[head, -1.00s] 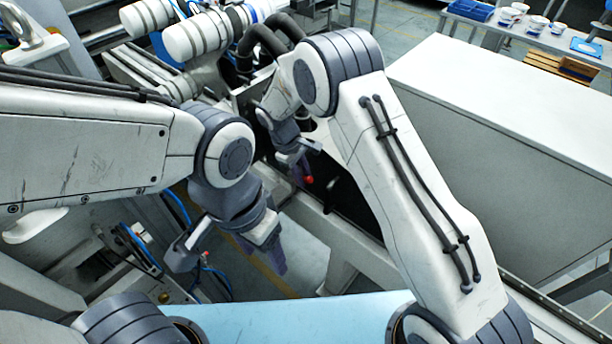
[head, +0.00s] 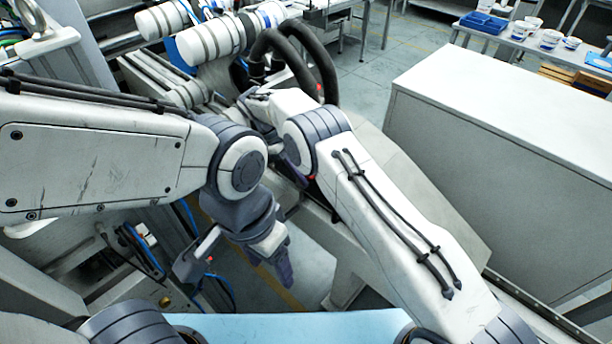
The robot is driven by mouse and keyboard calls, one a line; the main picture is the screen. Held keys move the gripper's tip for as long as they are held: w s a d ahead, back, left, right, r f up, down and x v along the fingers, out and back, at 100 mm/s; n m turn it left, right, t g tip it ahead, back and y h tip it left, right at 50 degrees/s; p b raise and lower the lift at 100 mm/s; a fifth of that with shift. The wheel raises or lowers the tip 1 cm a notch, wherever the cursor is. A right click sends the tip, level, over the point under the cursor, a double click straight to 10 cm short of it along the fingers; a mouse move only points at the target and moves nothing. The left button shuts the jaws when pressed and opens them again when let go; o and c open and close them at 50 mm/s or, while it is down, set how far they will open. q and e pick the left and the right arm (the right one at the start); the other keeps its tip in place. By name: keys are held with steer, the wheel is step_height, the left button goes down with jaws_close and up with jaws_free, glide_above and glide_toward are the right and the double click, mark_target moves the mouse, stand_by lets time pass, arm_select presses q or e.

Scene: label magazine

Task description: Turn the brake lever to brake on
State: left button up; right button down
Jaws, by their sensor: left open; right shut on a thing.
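My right gripper (head: 295,162) is far up the middle, partly behind its own wrist and forearm. Little more than its dark purple finger shows. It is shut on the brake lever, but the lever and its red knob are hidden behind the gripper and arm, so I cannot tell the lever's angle. My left gripper (head: 237,264) hangs lower, left of the middle, with its two fingers spread wide and nothing between them. It is well apart from the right gripper.
White rollers (head: 212,42) and black hoses (head: 315,62) stand behind the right gripper. A large grey cabinet (head: 480,140) fills the right side. A bench (head: 510,42) with cups and a blue tray is at the back right. Blue cables (head: 145,250) run at lower left.

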stand_by(0.4)
steer(key=c, duration=0.7)
jaws_free()
